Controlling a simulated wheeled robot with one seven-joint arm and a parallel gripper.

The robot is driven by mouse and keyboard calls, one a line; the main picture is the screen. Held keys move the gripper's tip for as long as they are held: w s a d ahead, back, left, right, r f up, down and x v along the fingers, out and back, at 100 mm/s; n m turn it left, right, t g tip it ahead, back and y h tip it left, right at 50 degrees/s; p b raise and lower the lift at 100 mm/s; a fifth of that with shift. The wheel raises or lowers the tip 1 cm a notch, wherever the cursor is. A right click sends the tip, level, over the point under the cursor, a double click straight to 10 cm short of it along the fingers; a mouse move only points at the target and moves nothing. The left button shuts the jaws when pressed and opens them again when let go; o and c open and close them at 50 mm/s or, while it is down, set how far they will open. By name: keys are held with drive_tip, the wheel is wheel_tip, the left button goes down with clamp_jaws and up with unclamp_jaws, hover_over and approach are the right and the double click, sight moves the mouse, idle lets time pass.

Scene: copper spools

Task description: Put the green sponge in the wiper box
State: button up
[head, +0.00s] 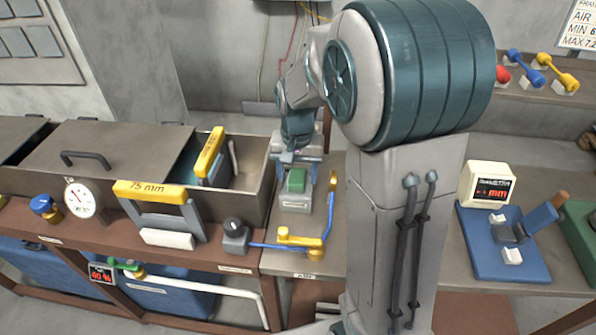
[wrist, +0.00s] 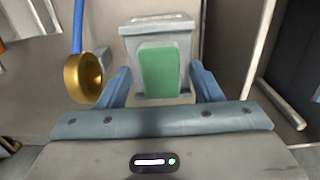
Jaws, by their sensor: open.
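The green sponge (head: 296,180) rests on a small grey block-like stand (head: 296,202) on the bench. In the wrist view the sponge (wrist: 160,72) lies between my two blue fingers, with visible gaps on both sides. My gripper (head: 297,158) is open just above and behind it in the head view; it also shows in the wrist view (wrist: 160,80). No readable label names the wiper box. A long metal box (head: 255,205) with a partly open lid stands left of the sponge, with a yellow-topped tool (head: 209,153) inside its open end.
A yellow 75 mm frame (head: 150,190) stands at the metal box's front. A blue rod with yellow fittings (head: 300,237) lies close to the stand; its brass-coloured end (wrist: 88,77) is near my left finger in the wrist view. A blue device (head: 500,250) sits at right.

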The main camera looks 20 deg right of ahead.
sight(297, 176)
wheel_tip(297, 176, up, 11)
drive_tip(key=s+f+n+t, duration=0.3)
drive_tip(key=s+n, duration=0.1)
drive_tip(key=s, duration=1.3)
drive_tip(key=shift+f+n, duration=0.2)
drive_tip(key=shift+n, duration=0.1)
